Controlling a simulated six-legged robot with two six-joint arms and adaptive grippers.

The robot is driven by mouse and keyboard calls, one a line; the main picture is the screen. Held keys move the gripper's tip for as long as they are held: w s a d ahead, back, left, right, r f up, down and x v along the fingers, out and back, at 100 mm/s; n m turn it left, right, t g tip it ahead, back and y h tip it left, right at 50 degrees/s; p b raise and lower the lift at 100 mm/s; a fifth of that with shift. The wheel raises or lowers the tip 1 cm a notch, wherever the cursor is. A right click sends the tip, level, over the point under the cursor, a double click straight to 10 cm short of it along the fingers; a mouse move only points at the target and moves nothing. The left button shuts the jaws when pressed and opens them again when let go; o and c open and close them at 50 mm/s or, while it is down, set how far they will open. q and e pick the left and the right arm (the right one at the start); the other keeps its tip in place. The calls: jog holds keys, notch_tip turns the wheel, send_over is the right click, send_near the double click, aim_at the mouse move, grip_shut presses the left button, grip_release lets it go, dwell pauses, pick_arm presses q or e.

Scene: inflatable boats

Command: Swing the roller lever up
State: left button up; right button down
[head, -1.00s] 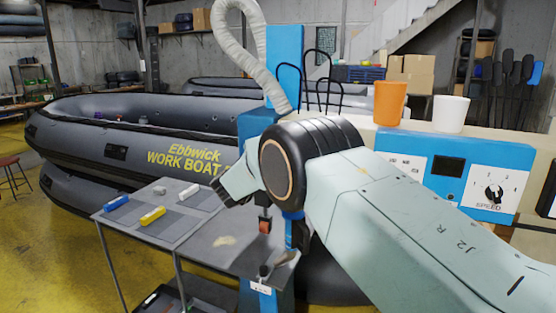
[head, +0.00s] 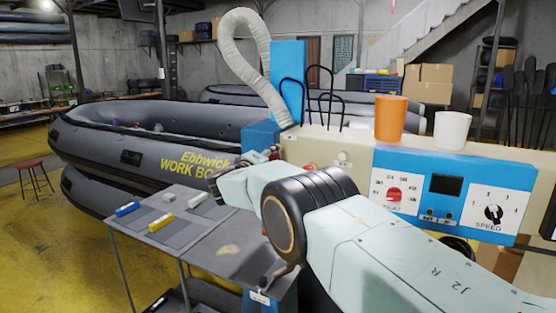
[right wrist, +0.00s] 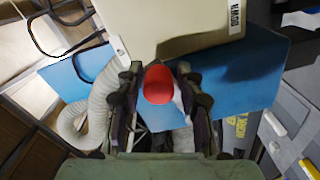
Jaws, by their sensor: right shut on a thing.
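In the right wrist view a red rounded knob (right wrist: 158,84), which looks like the end of the roller lever, sits between the two fingers of my right gripper (right wrist: 159,75). The fingers are closed on its sides. The lever's shaft is mostly hidden behind the knob. In the head view my right gripper (head: 264,156) is at the left end of the cream-coloured welding machine (head: 330,150), beside its blue part, and the knob cannot be made out there. My left gripper is not in view.
A label reading DOWN (right wrist: 236,14) is on the cream housing. An orange cup (head: 390,120) and a white cup (head: 452,130) stand on top of the machine. A grey table (head: 215,245) with small blocks is at front left. A grey inflatable boat (head: 120,140) lies behind.

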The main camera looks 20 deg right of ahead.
aim_at(273, 143)
jog(key=shift+w+a+r+n, duration=0.15)
jog(key=shift+r+n, duration=0.35)
jog(key=shift+r, duration=0.05)
jog(key=shift+w+a+r+n, duration=0.2)
jog(key=shift+r+n, duration=0.3)
jog(key=shift+w+a+r+n, duration=0.15)
jog(key=shift+r+n, duration=0.35)
jog(key=shift+r, duration=0.05)
jog(key=shift+a+r, duration=0.1)
jog(key=shift+r, duration=0.05)
jog(key=c, duration=1.1)
grip_release()
jog(key=shift+w, duration=0.1)
jog(key=shift+o, duration=0.2)
jog(key=shift+f, duration=0.2)
jog(key=shift+f, duration=0.15)
jog(key=shift+a, duration=0.1)
jog(key=shift+s+a, duration=0.25)
jog(key=shift+a, duration=0.1)
jog(key=v, duration=1.1)
jog(key=shift+d, duration=0.15)
